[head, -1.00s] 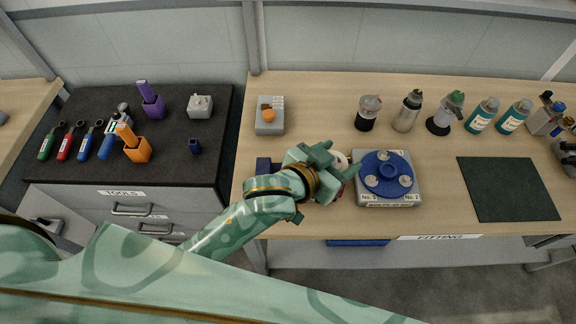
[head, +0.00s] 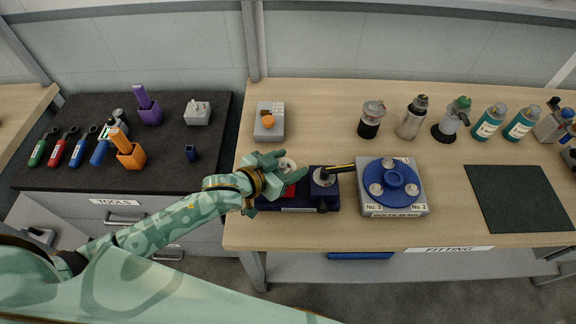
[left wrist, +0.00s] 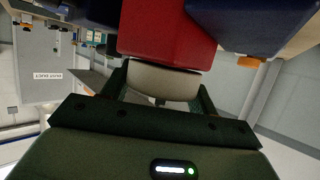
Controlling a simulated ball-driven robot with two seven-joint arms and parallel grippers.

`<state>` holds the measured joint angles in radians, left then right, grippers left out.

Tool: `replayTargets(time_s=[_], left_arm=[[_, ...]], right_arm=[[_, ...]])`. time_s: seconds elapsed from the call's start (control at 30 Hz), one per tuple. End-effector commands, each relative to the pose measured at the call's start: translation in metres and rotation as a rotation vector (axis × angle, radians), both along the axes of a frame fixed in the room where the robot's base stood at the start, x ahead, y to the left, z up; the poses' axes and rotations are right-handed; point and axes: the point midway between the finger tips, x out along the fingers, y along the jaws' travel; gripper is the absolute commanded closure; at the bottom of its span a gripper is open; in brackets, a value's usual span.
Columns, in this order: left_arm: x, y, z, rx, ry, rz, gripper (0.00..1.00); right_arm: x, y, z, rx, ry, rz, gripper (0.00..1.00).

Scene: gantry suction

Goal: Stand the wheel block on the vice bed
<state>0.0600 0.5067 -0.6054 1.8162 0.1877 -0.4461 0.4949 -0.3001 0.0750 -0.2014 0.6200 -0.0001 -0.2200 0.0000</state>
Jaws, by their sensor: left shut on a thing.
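The wheel block shows as a red block (left wrist: 168,35) with an off-white round part (left wrist: 162,82) in the left wrist view. My left gripper (head: 292,163) is shut on the off-white part, with one finger on each side. In the head view the red (head: 291,190) shows just beside the gripper, which hides much of the block. The dark blue vice (head: 325,190) lies under and right of it, with a brass-coloured handle (head: 342,168). The red block is over the vice bed; whether it touches is hidden. My right gripper is not in view.
A grey box with a blue three-knob disc (head: 391,185) stands close right of the vice. A grey box with an orange knob (head: 268,121) is behind. Several bottles (head: 411,117) line the back. A dark green mat (head: 515,197) lies bare at the right.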

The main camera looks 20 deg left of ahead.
Motion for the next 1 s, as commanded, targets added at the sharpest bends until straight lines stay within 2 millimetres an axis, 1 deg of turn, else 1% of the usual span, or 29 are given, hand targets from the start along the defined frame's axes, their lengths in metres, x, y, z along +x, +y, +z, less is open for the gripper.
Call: replayTargets(time_s=[0.4,0.43,0.47,0.5,0.77,0.83,0.93,1.0], left_arm=[[0.001,-0.001,-0.004,-0.005,-0.005,0.000,0.93],[0.000,-0.001,-0.006,-0.002,-0.001,-0.001,0.38],[0.000,-0.001,-0.006,-0.002,-0.001,-0.001,0.30],[0.000,-0.001,-0.006,-0.002,-0.001,-0.001,0.19],[0.000,-0.001,-0.005,-0.001,-0.002,0.000,0.19],[0.000,-0.001,-0.002,0.000,-0.002,0.000,0.19],[-0.010,0.005,0.002,-0.001,0.000,0.000,0.19],[-0.022,0.011,0.008,0.000,0.001,-0.001,0.19]], right_arm=[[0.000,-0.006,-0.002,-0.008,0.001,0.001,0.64],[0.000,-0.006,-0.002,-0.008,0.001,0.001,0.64],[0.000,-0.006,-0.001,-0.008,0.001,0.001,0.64],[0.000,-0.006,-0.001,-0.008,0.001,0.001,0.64],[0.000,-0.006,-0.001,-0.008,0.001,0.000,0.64],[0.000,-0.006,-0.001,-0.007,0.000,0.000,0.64],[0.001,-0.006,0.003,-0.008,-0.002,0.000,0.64],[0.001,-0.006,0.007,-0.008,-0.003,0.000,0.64]])
